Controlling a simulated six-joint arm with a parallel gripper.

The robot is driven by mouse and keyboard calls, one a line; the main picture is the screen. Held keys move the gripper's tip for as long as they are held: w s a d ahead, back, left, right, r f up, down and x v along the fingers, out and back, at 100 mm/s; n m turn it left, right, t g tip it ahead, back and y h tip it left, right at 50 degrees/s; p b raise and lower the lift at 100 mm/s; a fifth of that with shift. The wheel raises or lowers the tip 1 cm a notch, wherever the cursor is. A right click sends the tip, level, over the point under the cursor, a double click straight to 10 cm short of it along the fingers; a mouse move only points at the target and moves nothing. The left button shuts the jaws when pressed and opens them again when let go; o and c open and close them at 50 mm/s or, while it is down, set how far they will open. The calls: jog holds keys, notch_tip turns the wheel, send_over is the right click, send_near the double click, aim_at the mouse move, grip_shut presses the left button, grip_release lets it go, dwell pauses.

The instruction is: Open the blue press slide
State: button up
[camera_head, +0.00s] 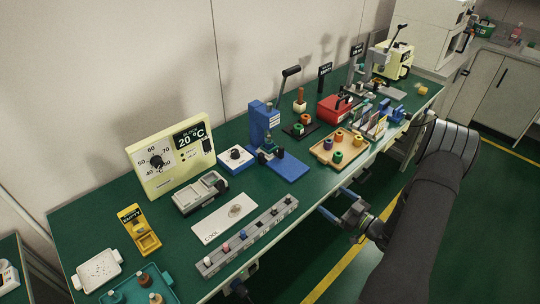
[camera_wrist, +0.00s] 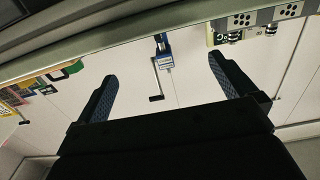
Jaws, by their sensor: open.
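The blue press (camera_head: 262,122) stands upright near the middle of the green bench, with a black-tipped lever (camera_head: 290,73) raised above it. Its flat blue base (camera_head: 288,168) reaches toward the bench's front edge. A small black knob (camera_head: 280,152) stands at the foot of the press; I cannot tell how far the slide is out. My gripper (camera_head: 337,203) is open and empty, in front of the bench edge and apart from the press. In the wrist view, the fingers are spread (camera_wrist: 160,69), and the press (camera_wrist: 163,50) and its lever show between them, beyond the fingertips.
Left of the press are a white-and-blue dial box (camera_head: 235,158), a grey device (camera_head: 201,193) and a long grey rack (camera_head: 250,238) along the front edge. A wooden tray (camera_head: 321,150) with coloured rings stands right of the base. A red box (camera_head: 334,108) is behind it.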

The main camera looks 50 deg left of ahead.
jog(key=shift+d, duration=0.8)
